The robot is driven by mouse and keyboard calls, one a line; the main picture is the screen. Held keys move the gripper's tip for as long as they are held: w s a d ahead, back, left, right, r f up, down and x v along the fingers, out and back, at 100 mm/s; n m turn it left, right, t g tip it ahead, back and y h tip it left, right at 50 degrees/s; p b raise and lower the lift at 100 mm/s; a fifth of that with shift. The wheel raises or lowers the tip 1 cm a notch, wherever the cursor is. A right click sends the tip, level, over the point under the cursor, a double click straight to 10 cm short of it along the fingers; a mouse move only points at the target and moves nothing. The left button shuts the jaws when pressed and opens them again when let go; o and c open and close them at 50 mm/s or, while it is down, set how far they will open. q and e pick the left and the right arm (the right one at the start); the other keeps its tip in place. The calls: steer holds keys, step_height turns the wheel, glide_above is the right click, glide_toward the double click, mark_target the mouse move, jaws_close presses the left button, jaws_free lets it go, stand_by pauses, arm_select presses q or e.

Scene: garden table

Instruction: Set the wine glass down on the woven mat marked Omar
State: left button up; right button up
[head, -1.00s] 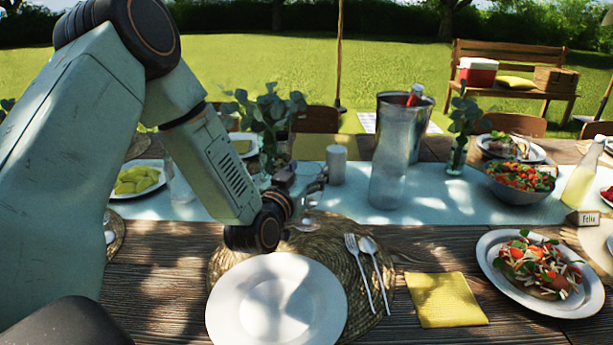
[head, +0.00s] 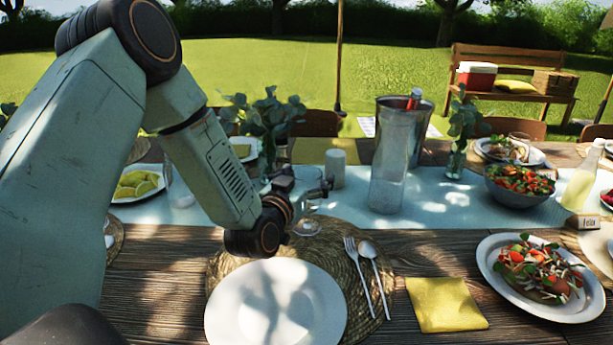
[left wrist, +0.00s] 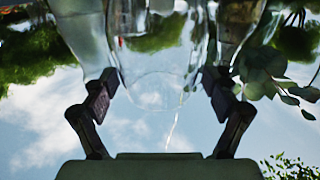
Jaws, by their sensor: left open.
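The clear wine glass (head: 306,225) stands upright at the far edge of the round woven mat (head: 225,262), beyond the white plate (head: 275,305). My left gripper (head: 308,188) is open at the bowl of the glass, with one finger on either side. In the left wrist view the glass bowl (left wrist: 158,60) lies between the two open fingers of my left gripper (left wrist: 160,85); whether they still touch it is hard to tell. No Omar name card can be read. My right gripper is not in view.
A fork and spoon (head: 372,275) lie right of the plate, beside a yellow napkin (head: 446,304). A card reading Felix (head: 582,222) stands at the right.

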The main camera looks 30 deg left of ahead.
arm_select(q)
steer(key=s+d+p, duration=0.2)
steer(key=s+p, duration=0.1)
steer(key=s, duration=0.9)
steer(key=shift+w, duration=0.1)
